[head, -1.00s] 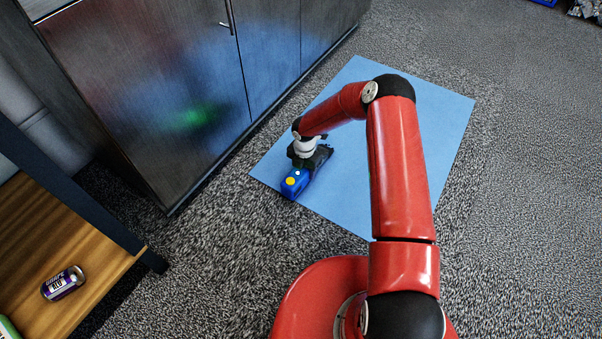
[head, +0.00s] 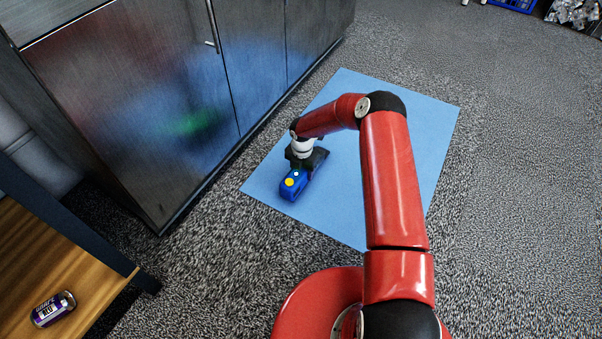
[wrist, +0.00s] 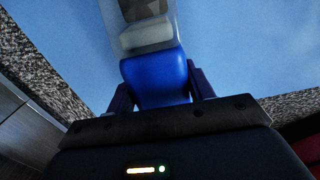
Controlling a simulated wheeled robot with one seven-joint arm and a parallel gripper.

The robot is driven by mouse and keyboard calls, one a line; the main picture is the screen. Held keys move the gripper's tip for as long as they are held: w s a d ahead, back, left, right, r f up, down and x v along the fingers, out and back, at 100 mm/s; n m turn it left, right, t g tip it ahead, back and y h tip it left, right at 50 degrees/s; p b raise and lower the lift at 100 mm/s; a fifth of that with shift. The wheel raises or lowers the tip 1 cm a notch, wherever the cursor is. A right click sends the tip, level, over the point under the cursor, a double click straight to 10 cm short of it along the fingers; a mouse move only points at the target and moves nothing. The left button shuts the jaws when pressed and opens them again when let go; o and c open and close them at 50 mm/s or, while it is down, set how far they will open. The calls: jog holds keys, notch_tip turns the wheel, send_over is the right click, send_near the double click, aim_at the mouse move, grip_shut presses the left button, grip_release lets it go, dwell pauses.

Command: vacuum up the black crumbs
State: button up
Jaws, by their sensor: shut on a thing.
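A blue handheld vacuum with a yellow button (head: 291,183) is low over the blue mat (head: 400,120), near the mat's left corner. My gripper (head: 308,160) is shut on the vacuum. In the wrist view the fingers of my gripper (wrist: 160,85) close on both sides of the vacuum's blue body (wrist: 155,75). Its clear nozzle (wrist: 145,25) points away over the mat (wrist: 240,40). I cannot tell whether the nozzle touches the mat. No black crumbs can be made out in either view; my arm hides part of the mat.
A dark cabinet (head: 130,100) with a metal handle stands along the left of the mat. A wooden shelf (head: 70,265) with a purple can (head: 53,309) is at the lower left. A blue crate (head: 515,4) is at the far top right. Grey carpet on the right is clear.

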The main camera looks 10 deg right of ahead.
jog(key=shift+r+p, duration=1.05)
jog(key=shift+r, duration=1.4)
